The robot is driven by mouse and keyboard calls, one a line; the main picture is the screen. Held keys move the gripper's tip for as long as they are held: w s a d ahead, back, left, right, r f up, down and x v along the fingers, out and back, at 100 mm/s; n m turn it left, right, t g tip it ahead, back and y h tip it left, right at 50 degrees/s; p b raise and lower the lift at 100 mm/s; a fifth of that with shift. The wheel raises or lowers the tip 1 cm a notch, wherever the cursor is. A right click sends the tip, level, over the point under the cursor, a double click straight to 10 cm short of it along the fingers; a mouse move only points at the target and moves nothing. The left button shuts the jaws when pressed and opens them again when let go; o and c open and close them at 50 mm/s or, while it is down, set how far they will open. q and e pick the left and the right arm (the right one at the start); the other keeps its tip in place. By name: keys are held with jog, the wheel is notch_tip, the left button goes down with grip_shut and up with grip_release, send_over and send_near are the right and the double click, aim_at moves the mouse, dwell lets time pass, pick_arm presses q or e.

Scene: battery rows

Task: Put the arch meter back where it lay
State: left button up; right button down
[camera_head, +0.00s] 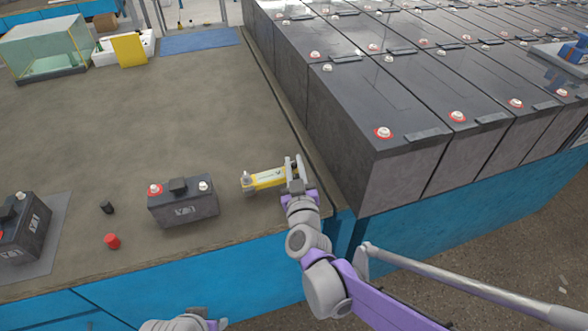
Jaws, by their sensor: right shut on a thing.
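The arch meter, which I take to be the yellow device with a white label (264,178), is at the front right of the grey-brown bench top. My right gripper (293,174) is shut on its right end. The meter lies nearly level, pointing left; I cannot tell whether it touches the bench. A little of my left arm shows at the bottom edge, but its fingers are out of view.
A small dark battery (184,203) stands left of the meter. A red cap (112,241) and a black cap (107,207) lie further left, before another battery (24,228) on a grey mat. Large battery rows (400,90) rise at the right. The bench middle is clear.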

jog(key=shift+f, duration=0.45)
jog(key=shift+r, duration=0.1)
jog(key=c, duration=0.8)
grip_release()
